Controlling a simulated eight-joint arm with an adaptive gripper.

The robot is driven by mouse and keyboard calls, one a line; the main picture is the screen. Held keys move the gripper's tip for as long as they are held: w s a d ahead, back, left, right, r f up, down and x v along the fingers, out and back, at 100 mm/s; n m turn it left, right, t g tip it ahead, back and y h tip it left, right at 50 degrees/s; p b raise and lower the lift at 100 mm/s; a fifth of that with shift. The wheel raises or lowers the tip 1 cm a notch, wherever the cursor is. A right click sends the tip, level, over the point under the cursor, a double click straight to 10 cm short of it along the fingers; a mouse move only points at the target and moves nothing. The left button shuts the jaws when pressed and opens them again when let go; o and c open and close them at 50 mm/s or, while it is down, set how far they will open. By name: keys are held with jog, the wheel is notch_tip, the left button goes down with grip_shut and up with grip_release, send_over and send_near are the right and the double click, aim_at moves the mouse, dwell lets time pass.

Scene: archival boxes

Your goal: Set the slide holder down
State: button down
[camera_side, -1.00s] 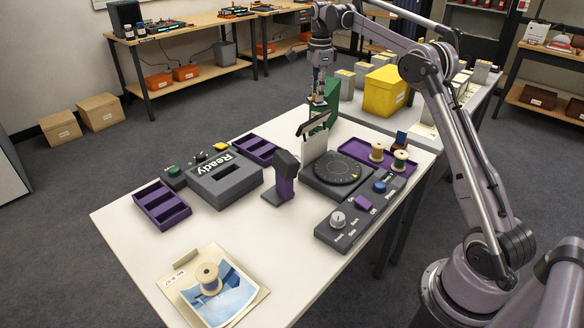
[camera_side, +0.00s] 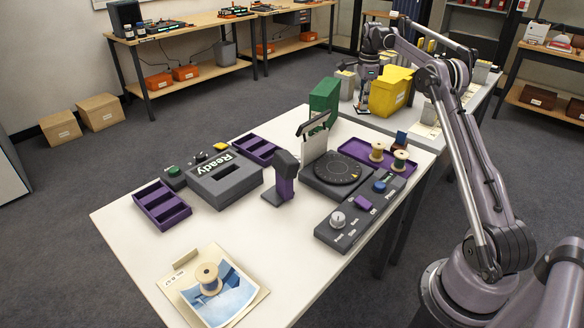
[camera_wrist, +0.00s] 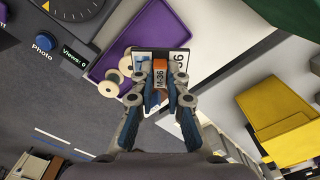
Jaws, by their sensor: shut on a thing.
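In the side view my gripper (camera_side: 364,98) points down beside the yellow box, near the close left end of the back table (camera_side: 427,114). The holder shows there only as a small dark shape under the fingers. I cannot tell whether it touches anything below.
The yellow box (camera_side: 390,92) stands just right of my gripper, and the green box (camera_side: 324,98) to its left. The purple tray (camera_side: 362,152) holds wooden spools (camera_side: 400,160). The turntable unit (camera_side: 338,173) is in front. Grey boxes stand on the back table.

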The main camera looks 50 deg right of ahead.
aim_at(356, 150)
notch_tip(356, 150, down, 16)
jog(key=shift+r, duration=0.1)
dwell(0.6)
jog(key=c, duration=1.4)
grip_release()
jog(key=shift+o, duration=0.2)
